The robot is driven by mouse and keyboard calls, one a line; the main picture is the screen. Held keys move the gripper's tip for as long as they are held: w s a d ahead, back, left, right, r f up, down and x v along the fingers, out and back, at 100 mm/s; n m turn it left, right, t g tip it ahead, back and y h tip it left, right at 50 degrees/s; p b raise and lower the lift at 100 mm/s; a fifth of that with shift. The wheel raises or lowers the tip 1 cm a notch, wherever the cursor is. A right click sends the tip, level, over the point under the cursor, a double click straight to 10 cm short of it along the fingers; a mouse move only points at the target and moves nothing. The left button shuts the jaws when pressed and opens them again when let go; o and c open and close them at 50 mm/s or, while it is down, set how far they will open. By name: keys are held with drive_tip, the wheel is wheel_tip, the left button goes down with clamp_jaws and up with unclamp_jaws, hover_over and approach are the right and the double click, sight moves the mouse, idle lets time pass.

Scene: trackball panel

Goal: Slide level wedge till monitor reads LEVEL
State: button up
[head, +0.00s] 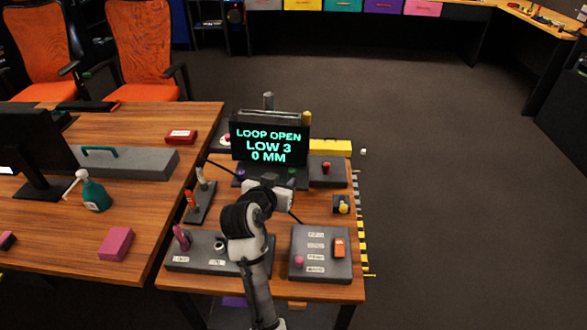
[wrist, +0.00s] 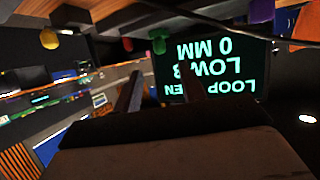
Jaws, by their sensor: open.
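The monitor (head: 269,145) stands at the back of the small wooden table and reads LOOP OPEN, LOW 3, 0 MM. In the wrist view the same monitor screen (wrist: 222,70) appears upside down, beyond my fingers. My gripper (wrist: 160,88) is open, with two dark fingers apart and nothing visible between them. In the head view my arm reaches over the table and its white hand is in front of the monitor; the fingertips are hard to make out there. I cannot tell for certain which piece is the level wedge.
A grey panel (head: 334,266) with a pink knob and orange switch is at the front right. Another grey panel (head: 190,261) is at the front left. A yellow block (head: 330,147) lies behind. A yellow-black strip (head: 361,215) runs along the right edge. Open floor lies beyond.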

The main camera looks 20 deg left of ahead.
sight(290, 172)
drive_tip(key=p+x, duration=0.1)
drive_tip(key=x, duration=0.8)
drive_tip(key=shift+w+f+p, duration=0.1)
drive_tip(key=shift+w+p, duration=0.2)
drive_tip(key=shift+p, duration=0.05)
drive_tip(key=shift+c, duration=0.3)
drive_tip(key=shift+a, duration=0.1)
clamp_jaws()
